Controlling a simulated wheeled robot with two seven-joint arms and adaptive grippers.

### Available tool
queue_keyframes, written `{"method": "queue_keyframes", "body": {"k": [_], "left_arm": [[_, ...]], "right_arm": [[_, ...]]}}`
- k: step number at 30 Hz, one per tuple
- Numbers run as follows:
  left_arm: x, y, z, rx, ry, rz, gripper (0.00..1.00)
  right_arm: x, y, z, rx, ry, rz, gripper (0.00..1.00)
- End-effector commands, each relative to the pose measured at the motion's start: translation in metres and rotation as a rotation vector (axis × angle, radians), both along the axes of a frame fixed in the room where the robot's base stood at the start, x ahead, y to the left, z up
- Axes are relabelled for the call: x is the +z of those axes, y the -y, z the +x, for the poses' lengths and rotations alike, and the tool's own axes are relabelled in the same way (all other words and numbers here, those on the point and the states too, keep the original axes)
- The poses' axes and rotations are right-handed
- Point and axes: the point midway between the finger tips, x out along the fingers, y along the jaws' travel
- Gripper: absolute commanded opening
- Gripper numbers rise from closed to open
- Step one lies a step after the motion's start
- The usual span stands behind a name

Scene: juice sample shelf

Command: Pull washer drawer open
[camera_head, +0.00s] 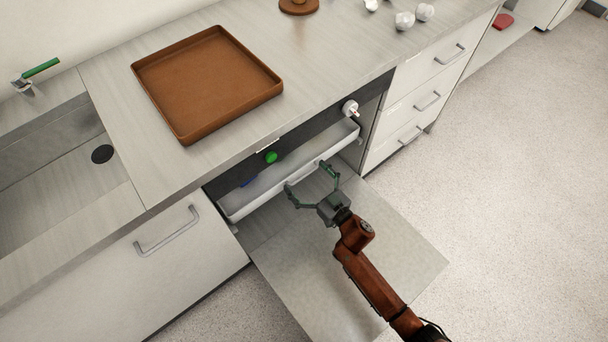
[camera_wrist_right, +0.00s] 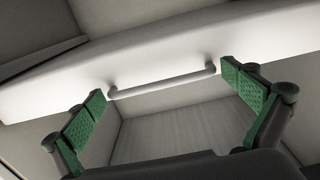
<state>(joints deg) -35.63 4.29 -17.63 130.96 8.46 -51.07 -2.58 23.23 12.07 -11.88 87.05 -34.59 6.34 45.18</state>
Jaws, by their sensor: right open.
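The washer drawer (camera_head: 291,169) is a long white-fronted bin under the counter, in the head view. Its front also fills the upper part of the right wrist view (camera_wrist_right: 60,78). A thin pale bar handle (camera_wrist_right: 165,84) runs along the drawer front. My right gripper (camera_head: 308,181) is open in front of the drawer, with its green fingers spread wide. In the right wrist view the fingers (camera_wrist_right: 166,105) sit near the two ends of the handle, and nothing is held between them. Whether they touch the handle cannot be told. My left gripper is not in view.
A lowered flat panel (camera_head: 345,265) lies below the drawer, under my right arm. A brown tray (camera_head: 207,82) sits on the counter above. A round white knob (camera_head: 350,108) is at the drawer's upper right. White drawers (camera_head: 428,85) stand right; open floor lies beyond.

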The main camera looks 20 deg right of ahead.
Motion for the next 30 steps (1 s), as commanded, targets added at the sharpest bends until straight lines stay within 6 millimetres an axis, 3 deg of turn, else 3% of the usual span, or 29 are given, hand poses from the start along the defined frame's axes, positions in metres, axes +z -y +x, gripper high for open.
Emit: {"method": "queue_keyframes", "body": {"k": [23,30], "left_arm": [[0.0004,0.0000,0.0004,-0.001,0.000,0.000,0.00],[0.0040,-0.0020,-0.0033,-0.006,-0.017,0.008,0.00]], "right_arm": [[-0.0005,-0.0003,-0.0003,0.000,0.000,0.000,0.50],[0.0007,-0.0058,-0.0051,0.010,-0.001,0.000,0.49]]}}
